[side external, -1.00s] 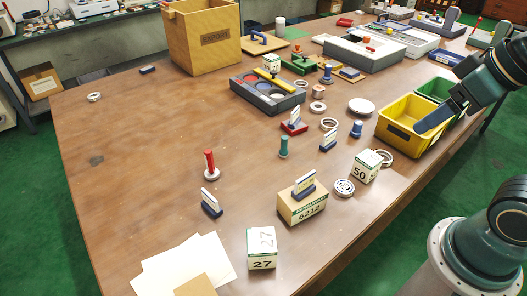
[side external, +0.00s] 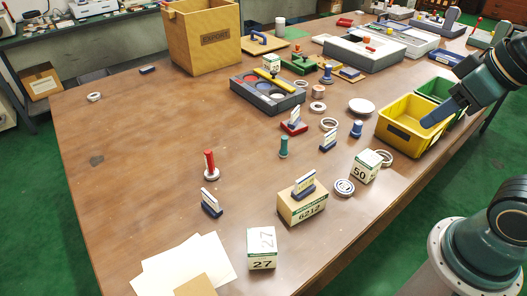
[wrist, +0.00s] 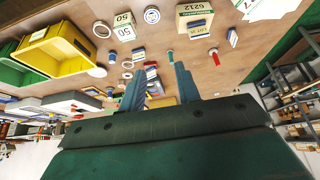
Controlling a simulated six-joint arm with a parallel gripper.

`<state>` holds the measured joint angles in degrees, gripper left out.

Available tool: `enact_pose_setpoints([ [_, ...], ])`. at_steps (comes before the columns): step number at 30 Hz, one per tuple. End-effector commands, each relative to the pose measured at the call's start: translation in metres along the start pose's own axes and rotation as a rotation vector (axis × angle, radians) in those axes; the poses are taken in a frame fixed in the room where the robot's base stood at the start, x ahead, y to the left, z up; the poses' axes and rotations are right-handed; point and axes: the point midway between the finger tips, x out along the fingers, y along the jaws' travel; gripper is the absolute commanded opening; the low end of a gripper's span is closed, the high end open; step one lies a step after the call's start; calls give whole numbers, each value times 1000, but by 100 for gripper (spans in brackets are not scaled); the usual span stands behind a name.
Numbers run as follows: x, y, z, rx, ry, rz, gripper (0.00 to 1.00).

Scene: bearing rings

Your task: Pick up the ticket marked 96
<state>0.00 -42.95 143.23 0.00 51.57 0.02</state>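Several white tickets stand in small holders. One is in a blue holder (side external: 211,203) at the front left and one in a blue holder (side external: 303,186) on top of the 6212 box. One is in a red holder (side external: 293,123) and one in a blue holder (side external: 328,137) near mid-table. Their numbers are too small to read, so I cannot tell which is 96. My gripper (wrist: 157,74) is open in the wrist view, with nothing between its fingers. In the side view my gripper (side external: 430,120) is above the yellow bin, away from the tickets.
The yellow bin (side external: 381,130) and green bin (side external: 430,86) stand at the right edge. The 6212 box (side external: 303,209), cube 50 (side external: 365,168) and cube 27 (side external: 262,250) stand in front. Rings and pegs lie around mid-table.

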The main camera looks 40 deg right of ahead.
Motion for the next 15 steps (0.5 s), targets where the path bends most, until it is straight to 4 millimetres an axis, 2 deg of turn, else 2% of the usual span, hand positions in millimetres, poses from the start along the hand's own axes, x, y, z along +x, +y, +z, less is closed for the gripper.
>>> enact_pose_setpoints([
  [8,3,2,-14,65,-24,7,33],
  [15,14,10,-48,236,-81,28,33],
])
